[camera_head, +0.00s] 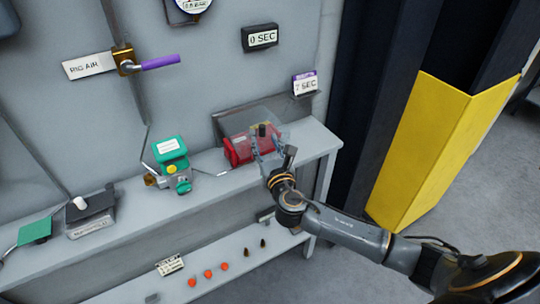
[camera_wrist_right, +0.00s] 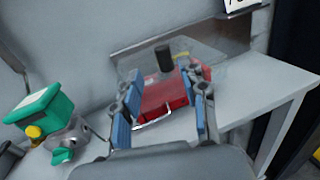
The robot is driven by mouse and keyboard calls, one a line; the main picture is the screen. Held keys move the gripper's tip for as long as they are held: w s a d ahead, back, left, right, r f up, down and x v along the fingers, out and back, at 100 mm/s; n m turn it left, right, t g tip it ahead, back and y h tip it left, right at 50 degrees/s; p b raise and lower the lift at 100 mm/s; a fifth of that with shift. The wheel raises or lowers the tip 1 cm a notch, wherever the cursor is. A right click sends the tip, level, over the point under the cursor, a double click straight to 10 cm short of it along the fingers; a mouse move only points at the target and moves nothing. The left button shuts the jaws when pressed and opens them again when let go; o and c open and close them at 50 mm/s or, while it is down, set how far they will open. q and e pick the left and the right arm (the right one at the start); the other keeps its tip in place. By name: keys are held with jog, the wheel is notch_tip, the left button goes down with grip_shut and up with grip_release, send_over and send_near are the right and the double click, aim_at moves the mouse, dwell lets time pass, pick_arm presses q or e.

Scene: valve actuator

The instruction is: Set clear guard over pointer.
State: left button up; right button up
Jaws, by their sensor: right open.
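The red actuator (camera_head: 239,151) sits on the upper shelf, and it also shows in the right wrist view (camera_wrist_right: 165,93). A black upright post (camera_head: 262,130) with a yellow piece (camera_head: 254,127) stands at its top; which part is the pointer I cannot tell. The clear guard (camera_head: 240,119) is a see-through box around the post and the actuator's upper part; it shows faintly in the right wrist view (camera_wrist_right: 217,72). Whether it rests on the actuator is unclear. My right gripper (camera_head: 267,145) is open, its blue-padded fingers (camera_wrist_right: 162,80) spread at the guard's near side. My left gripper is out of view.
A green device (camera_head: 171,158) stands left of the actuator on the shelf (camera_head: 130,205). A grey wall panel is close behind. A lower shelf holds several orange and dark small parts. A yellow panel (camera_head: 420,140) stands at the right.

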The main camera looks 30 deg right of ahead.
jog(key=s, duration=0.3)
jog(key=s+a, duration=0.1)
jog(key=s, duration=0.1)
jog(key=shift+s, duration=0.4)
jog(key=s+d+f+m+g+b, duration=0.1)
jog(key=d+f+m+g, duration=0.2)
jog(key=f, duration=0.8)
jog(key=s+d+f+m+g, duration=0.1)
jog(key=f+m+g, duration=0.25)
jog(key=f, duration=0.75)
jog(key=s+d+f+m+g, duration=0.15)
jog(key=s+f+m, duration=0.3)
jog(key=f, duration=0.45)
jog(key=s+a+f+m+g, duration=0.1)
jog(key=s+f+m+g, duration=0.15)
jog(key=s+f, duration=0.4)
jog(key=s+f+m+g+y+b, duration=0.25)
jog(key=s+f+m, duration=0.55)
jog(key=s+f, duration=0.55)
jog(key=s+a+f+m+g, duration=0.2)
jog(key=s+a+f+m, duration=0.1)
jog(key=s, duration=0.7)
jog(key=s+a+f+m+g, duration=0.1)
jog(key=s+a+f+m, duration=0.2)
jog(key=s+f+m, duration=0.3)
jog(key=s+m, duration=0.1)
jog(key=s, duration=0.4)
jog(key=shift+s+f+g+y, duration=0.25)
jog(key=shift+s+g+y, duration=0.05)
jog(key=shift+g+y, duration=0.1)
